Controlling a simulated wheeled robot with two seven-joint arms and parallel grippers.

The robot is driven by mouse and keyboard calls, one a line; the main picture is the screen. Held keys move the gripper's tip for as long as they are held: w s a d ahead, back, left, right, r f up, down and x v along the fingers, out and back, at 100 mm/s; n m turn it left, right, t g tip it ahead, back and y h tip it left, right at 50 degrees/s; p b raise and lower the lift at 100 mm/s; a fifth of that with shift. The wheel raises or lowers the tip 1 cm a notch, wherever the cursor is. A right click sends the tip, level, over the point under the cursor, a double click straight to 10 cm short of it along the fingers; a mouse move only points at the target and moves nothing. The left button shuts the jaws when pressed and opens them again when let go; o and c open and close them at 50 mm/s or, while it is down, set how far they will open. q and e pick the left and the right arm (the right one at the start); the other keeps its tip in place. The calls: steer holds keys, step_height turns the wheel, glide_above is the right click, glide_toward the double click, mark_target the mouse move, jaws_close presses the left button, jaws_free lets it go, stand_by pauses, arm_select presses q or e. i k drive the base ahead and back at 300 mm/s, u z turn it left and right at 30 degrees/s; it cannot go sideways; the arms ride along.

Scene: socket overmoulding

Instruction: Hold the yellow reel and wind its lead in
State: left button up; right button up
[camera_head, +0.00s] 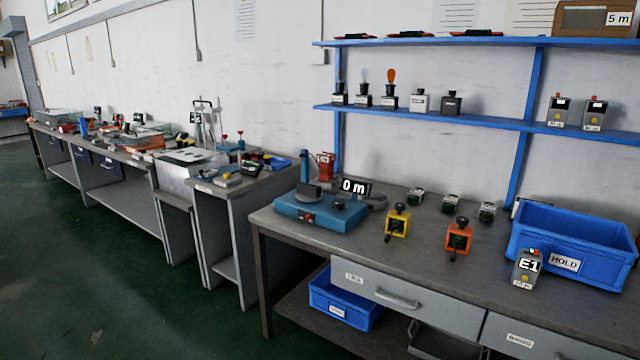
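A yellow reel (397,221) with a dark top and a dark crank or lead end at its front stands on the grey workbench (345,252). It is left of a similar orange reel (459,238). I cannot make out how much lead is out of the yellow reel. Neither of my grippers is in view, and nothing touches the yellow reel.
A blue machine (318,212) with a "0 m" label stands left of the reels. A blue "HOLD" bin (572,238) and a grey "E1" device (525,270) are at the right. Several small dark-green items sit behind. Bare bench lies in front of the reels.

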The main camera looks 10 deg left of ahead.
mark_target(399, 206)
steer(key=u, duration=1)
steer(key=i, duration=1.6)
steer(key=z, duration=0.7)
